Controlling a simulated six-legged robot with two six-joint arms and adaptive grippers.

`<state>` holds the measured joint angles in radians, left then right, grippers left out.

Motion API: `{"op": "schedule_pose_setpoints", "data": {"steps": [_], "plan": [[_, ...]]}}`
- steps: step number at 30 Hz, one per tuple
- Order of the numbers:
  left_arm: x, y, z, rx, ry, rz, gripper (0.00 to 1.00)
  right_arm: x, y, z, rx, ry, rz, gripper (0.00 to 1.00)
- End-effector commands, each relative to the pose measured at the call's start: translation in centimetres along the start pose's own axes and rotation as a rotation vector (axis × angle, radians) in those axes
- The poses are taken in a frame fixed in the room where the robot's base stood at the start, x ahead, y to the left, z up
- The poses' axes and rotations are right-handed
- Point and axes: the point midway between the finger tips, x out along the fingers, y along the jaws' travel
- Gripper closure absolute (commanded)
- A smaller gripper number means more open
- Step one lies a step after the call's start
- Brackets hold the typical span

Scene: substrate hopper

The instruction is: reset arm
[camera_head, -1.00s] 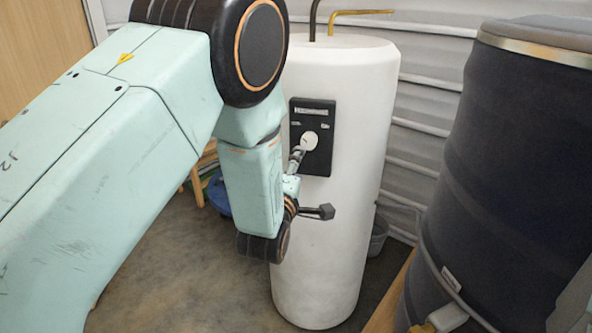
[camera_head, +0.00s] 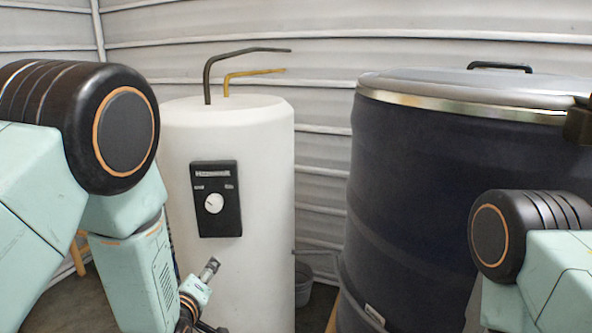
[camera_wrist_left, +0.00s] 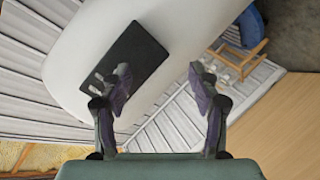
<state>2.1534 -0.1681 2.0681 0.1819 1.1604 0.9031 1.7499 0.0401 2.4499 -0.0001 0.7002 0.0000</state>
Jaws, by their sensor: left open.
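My left gripper (camera_wrist_left: 160,85) is open in the left wrist view, with nothing between its two fingers. The black control panel (camera_wrist_left: 128,62) of the white tank (camera_wrist_left: 75,55) lies beyond the left finger. In the head view my left arm comes in from the left, and part of its wrist end (camera_head: 205,283) shows low in front of the tank (camera_head: 265,240), below the panel (camera_head: 228,222) with its white dial (camera_head: 214,203). The fingers are hard to make out there. My right arm shows at the right, but its gripper cannot be made out.
A large dark drum (camera_head: 400,200) with a metal-rimmed lid stands at the right. A black pipe (camera_head: 208,80) and a brass pipe (camera_head: 250,73) rise from the tank top. A ribbed wall (camera_head: 330,50) closes the back. A grey bucket (camera_head: 303,285) stands between tank and drum.

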Motion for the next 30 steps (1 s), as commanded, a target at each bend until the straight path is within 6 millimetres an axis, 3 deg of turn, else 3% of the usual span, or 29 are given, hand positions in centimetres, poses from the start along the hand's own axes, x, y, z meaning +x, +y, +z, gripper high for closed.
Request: {"op": "schedule_pose_setpoints", "data": {"steps": [3,8,15,18,22,25,30], "plan": [[-2.6,-5.8,4.0,0.247,-0.166,-0.144,0.39,0.0,0.0,0.0,0.000,0.000,0.000,0.66],[-8.1,-13.3,9.1,0.533,-0.442,-0.278,0.39,0.0,0.0,0.0,0.000,0.000,0.000,0.66],[-19.5,-22.1,15.3,0.777,-0.884,-0.379,0.39,0.0,0.0,0.0,0.000,0.000,0.000,0.66],[-24.4,-24.6,17.0,0.798,-1.037,-0.409,0.39,0.0,0.0,0.0,0.000,0.000,0.000,0.66],[-29.2,-26.7,18.4,0.755,-1.151,-0.460,0.39,0.0,0.0,0.0,0.000,0.000,0.000,0.66],[-30.8,-27.7,19.0,0.732,-1.184,-0.487,0.39,0.0,0.0,0.0,0.000,0.000,0.000,0.66],[-31.3,-28.0,19.3,0.727,-1.195,-0.494,0.39,0.0,0.0,0.0,0.000,0.000,0.000,0.66]]}}
